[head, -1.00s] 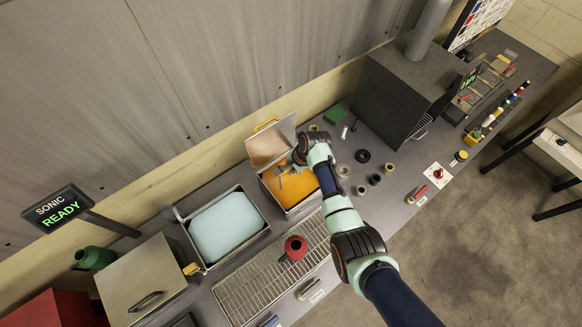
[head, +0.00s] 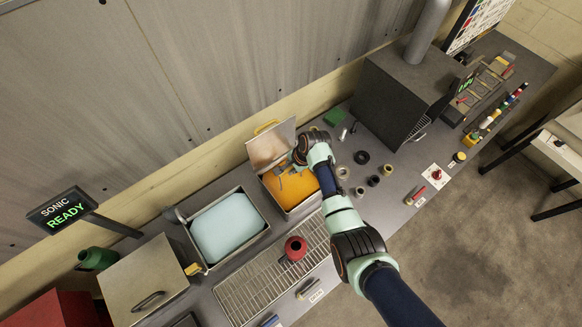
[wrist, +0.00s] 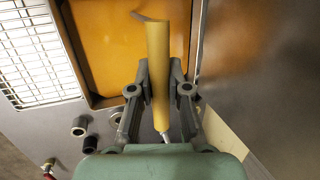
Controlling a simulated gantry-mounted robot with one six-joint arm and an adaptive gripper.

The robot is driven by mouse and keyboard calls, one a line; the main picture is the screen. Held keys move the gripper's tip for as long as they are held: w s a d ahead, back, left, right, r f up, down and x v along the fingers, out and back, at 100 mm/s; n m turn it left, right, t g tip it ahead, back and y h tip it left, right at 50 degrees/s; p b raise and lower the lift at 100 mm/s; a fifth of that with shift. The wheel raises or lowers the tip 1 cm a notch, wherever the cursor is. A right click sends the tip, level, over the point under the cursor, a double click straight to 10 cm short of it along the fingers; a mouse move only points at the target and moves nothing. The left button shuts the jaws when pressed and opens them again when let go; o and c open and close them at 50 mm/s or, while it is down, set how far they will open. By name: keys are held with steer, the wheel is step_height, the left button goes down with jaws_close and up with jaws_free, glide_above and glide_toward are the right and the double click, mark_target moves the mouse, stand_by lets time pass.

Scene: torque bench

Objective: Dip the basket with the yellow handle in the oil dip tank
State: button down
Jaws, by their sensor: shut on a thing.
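The oil dip tank (head: 283,207) is an open metal tray filled with orange oil, with its lid raised at the back. My gripper (head: 292,162) is over the tank's back right part in the head view. In the wrist view my gripper (wrist: 158,75) is shut on a yellow handle (wrist: 158,60), with a finger on each side. The orange oil (wrist: 105,42) shows beyond the handle. The basket itself cannot be made out; it is hidden below the handle or in the oil.
A tank of pale blue liquid (head: 228,228) stands to the left, and a wire rack (head: 255,285) with a red part (head: 295,248) lies in front. A dark oven-like box (head: 395,100) stands to the right. Several small rings and cylinders lie right of my arm.

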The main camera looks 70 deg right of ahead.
step_height(320, 180, up, 15)
steer(key=p, duration=1.1)
stand_by(0.4)
stand_by(1.2)
